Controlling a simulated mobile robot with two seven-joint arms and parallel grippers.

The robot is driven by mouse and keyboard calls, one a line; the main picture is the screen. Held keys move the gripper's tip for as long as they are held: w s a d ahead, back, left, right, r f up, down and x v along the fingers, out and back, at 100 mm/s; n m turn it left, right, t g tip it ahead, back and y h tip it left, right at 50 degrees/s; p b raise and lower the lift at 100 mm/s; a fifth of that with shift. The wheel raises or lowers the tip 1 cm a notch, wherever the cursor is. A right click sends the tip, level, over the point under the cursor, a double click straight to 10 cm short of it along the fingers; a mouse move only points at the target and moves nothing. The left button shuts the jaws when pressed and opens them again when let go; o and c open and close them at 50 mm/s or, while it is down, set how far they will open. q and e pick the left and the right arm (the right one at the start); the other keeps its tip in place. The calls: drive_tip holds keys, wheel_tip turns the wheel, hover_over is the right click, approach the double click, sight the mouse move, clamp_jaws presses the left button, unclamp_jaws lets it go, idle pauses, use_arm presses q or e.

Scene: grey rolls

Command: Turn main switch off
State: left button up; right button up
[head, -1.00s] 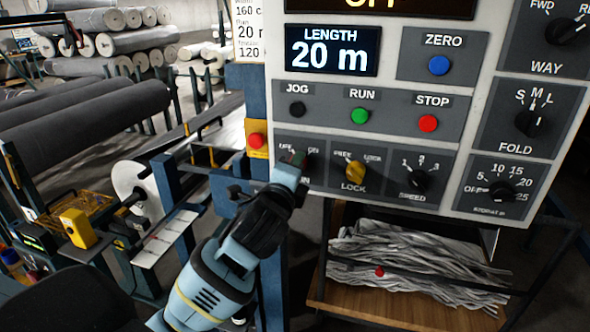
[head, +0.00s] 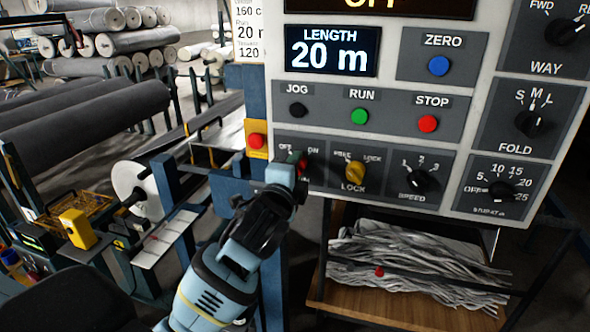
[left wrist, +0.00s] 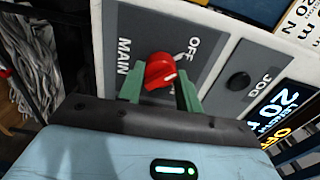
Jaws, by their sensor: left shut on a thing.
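The main switch is a red knob (left wrist: 160,70) on a grey plate lettered MAIN and OFF in the left wrist view. My left gripper (left wrist: 160,88) is shut on it, with one green finger on each side. In the head view, my left gripper (head: 296,163) reaches up to the switch's plate at the lower left of the white control panel (head: 386,88). OFF and ON are lettered above the switch there, and the gripper hides most of the knob. I cannot tell exactly where the knob points. My right gripper is not in view.
The yellow LOCK knob (head: 354,172) and black SPEED knob (head: 420,180) sit right of the switch. The black JOG button (head: 297,108) is just above. A red button on a yellow box (head: 257,141) is close on the left. A shelf with grey strips (head: 415,270) stands below.

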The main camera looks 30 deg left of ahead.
use_arm(q)
drive_tip(key=o, duration=1)
drive_tip(key=shift+v, duration=3.9)
drive_tip(key=shift+f, duration=0.1)
drive_tip(key=s+d+f+n+g+h, duration=0.2)
drive_tip(key=f, duration=1)
drive_tip(key=s+d+f+n+g+h, duration=0.2)
drive_tip(key=f+n, duration=0.1)
drive_tip(key=f, duration=0.9)
drive_tip(key=s+d+f+n+g, duration=0.1)
drive_tip(key=s+f+n, duration=0.1)
drive_tip(key=s+f, duration=0.4)
drive_tip(key=s+d+f+n+g+h, duration=0.1)
drive_tip(key=s+f+n, duration=0.2)
drive_tip(key=s+f, duration=0.4)
drive_tip(key=s+d+f+n+g+h, duration=0.1)
drive_tip(key=s+f+n+g, duration=0.1)
drive_tip(key=s+f, duration=0.5)
drive_tip(key=shift+d+n, duration=0.3)
drive_tip(key=shift+n, duration=0.2)
